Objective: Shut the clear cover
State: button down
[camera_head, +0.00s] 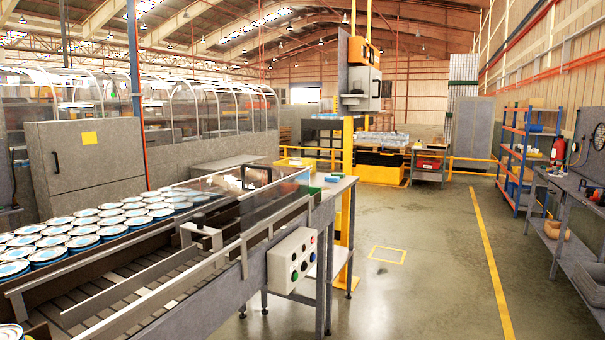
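A clear cover (235,205), a see-through panel, stands over the far part of the roller conveyor (110,290) in the head view. It looks tilted up, but its exact angle is hard to tell. A dark, handle-like part (256,177) shows at its upper edge. A grey bracket with a dark knob (200,220) sits on the conveyor near the cover's left side; whether it joins the cover is unclear. My gripper is not in view.
Several white-topped cans (85,225) crowd the conveyor's left side. A button box (293,258) hangs on the near rail, beside a side table (335,185). A yellow post (347,200) stands behind. The floor (430,270) to the right is clear, up to a workbench (565,200).

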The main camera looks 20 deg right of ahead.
aim_at(242, 183)
jog(key=k, duration=0.5)
jog(key=z, duration=0.6)
jog(key=i, duration=1.1)
jog(key=z, duration=0.3)
jog(key=i, duration=1.4)
jog(key=u, duration=0.85)
jog(key=i, duration=0.6)
jog(key=u, duration=0.45)
